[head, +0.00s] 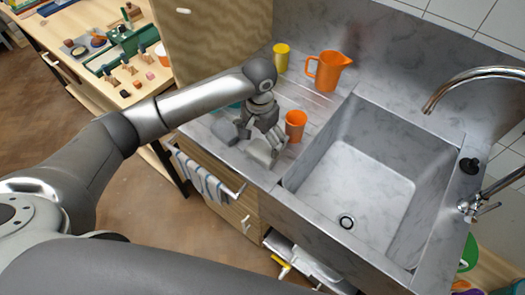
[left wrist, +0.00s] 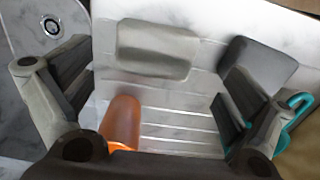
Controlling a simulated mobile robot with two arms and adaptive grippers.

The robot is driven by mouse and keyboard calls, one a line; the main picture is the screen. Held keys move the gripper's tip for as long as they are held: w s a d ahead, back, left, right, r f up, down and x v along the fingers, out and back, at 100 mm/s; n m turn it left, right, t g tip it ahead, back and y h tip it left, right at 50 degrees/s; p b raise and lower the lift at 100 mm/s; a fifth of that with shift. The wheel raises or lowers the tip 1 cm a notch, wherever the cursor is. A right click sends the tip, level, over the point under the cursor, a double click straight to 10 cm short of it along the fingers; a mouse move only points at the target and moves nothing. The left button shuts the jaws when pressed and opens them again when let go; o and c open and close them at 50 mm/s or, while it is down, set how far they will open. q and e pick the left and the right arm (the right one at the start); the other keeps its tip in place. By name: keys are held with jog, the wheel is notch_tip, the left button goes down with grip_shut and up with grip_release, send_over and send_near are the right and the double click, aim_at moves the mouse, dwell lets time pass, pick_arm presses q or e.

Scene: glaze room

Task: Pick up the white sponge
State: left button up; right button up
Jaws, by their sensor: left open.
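The white sponge (head: 260,154), a pale rounded block, lies on the ribbed drainboard left of the sink, near its front edge. In the left wrist view the whole sponge (left wrist: 157,48) shows beyond the space between my fingers, untouched. My left gripper (head: 266,139) is open and empty, pointing down just above and behind the sponge. In the left wrist view its two fingers (left wrist: 155,90) stand wide apart. My right gripper is not in view.
A grey block (head: 223,130) lies left of the sponge, and an orange cup (head: 296,125) stands right of my fingers. A teal item (left wrist: 297,108) is partly hidden. A yellow cup (head: 281,57) and orange jug (head: 329,71) stand behind. The sink (head: 345,185) is empty.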

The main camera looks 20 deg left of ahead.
aim_at(263, 150)
pick_arm(q)
jog(key=f, duration=0.1)
jog(key=f+p, duration=0.1)
jog(key=f, duration=0.1)
jog(key=f+p, duration=0.1)
jog(key=f, duration=0.1)
jog(key=shift+w+d+f, duration=0.15)
jog(key=shift+d+f, duration=0.1)
jog(key=shift+d, duration=0.05)
jog(key=shift+f, duration=0.3)
jog(key=shift+c, duration=0.4)
jog(key=c, duration=0.6)
